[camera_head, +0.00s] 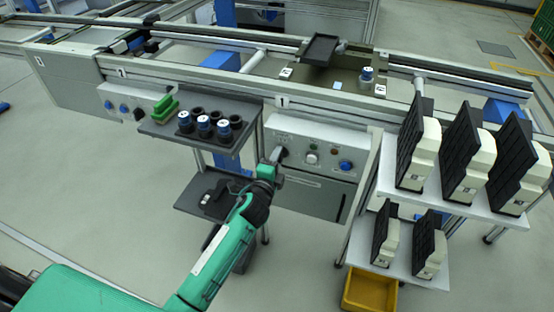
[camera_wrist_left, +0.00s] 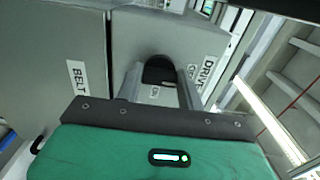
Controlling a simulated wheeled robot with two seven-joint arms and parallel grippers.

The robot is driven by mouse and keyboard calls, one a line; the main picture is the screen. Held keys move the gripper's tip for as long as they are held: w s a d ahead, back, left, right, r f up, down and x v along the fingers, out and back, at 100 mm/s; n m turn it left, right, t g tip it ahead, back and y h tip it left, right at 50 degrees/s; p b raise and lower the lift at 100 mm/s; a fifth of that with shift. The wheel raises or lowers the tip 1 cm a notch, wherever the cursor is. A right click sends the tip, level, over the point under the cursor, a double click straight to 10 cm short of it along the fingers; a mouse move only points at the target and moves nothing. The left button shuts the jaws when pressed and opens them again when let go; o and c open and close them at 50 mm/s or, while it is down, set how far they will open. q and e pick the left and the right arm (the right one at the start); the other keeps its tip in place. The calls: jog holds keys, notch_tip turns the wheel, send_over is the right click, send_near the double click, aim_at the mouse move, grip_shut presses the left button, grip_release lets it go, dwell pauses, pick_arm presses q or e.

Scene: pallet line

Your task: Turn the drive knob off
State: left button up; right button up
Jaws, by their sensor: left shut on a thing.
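The drive knob is a black round-topped knob (camera_wrist_left: 158,68) beside the DRIVE label (camera_wrist_left: 207,70) on a light grey panel in the left wrist view. Small labels sit near the knob, too small to read surely. My left gripper (camera_wrist_left: 160,86) has one finger on each side of the knob and is shut on it. In the head view, my left gripper (camera_head: 277,157) is at the left part of the control box (camera_head: 325,143), covering most of the knob. Which way the knob points cannot be told. My right gripper is not in view.
A white button (camera_head: 312,158) and a blue button (camera_head: 345,165) are right of the knob. A shelf (camera_head: 165,133) with dark cups and green parts is to the left. A rack (camera_head: 385,180) with several black-and-white units stands right. The conveyor (camera_head: 240,85) runs behind.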

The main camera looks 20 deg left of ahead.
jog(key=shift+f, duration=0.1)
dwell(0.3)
pick_arm(q)
jog(key=o, duration=1)
jog(key=s, duration=1.3)
jog(key=shift+s+a, duration=0.25)
jog(key=shift+s, duration=0.15)
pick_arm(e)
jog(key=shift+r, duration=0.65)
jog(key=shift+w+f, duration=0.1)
